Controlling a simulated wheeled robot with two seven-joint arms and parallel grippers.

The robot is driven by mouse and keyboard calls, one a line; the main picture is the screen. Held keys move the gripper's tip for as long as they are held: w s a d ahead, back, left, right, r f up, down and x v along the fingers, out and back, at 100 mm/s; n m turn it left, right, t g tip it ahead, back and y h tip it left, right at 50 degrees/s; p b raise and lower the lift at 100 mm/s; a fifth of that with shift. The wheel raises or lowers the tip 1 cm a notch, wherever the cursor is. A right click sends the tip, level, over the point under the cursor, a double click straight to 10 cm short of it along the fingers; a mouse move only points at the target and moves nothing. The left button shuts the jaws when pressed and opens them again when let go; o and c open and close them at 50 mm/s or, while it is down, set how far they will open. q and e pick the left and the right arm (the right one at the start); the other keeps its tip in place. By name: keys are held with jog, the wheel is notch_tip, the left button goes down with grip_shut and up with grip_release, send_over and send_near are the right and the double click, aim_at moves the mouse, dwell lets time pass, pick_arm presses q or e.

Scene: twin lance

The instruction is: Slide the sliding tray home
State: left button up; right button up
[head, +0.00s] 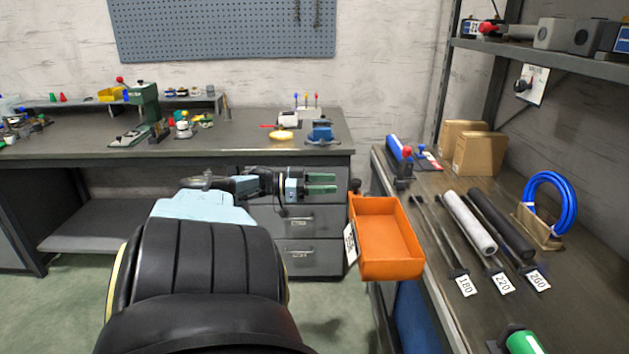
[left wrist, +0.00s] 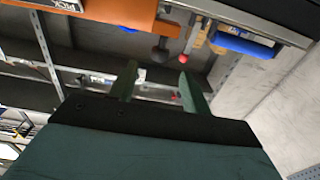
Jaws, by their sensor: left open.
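The sliding tray is an open orange tray (head: 388,262) that sticks out past the left edge of the right-hand bench in the head view. It looks empty, and a white label (head: 350,243) hangs at its left side. Part of the orange tray (left wrist: 122,12) also shows at the top of the left wrist view, with a dark knob (left wrist: 160,52) beside it. My left gripper (head: 322,183) is open and empty, left of the tray's far end and apart from it. Its two fingers (left wrist: 158,82) are spread in the left wrist view. My right gripper is not in view.
The right-hand bench (head: 430,235) holds rods, a grey roll (head: 470,222), a blue hose coil (head: 552,203) and cardboard boxes (head: 480,153). Behind my left gripper stands a drawer cabinet (head: 312,222) under the back workbench (head: 245,150). A shelf (head: 560,58) overhangs the right bench.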

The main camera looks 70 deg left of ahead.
pick_arm(q)
jog(key=shift+v, duration=1.5)
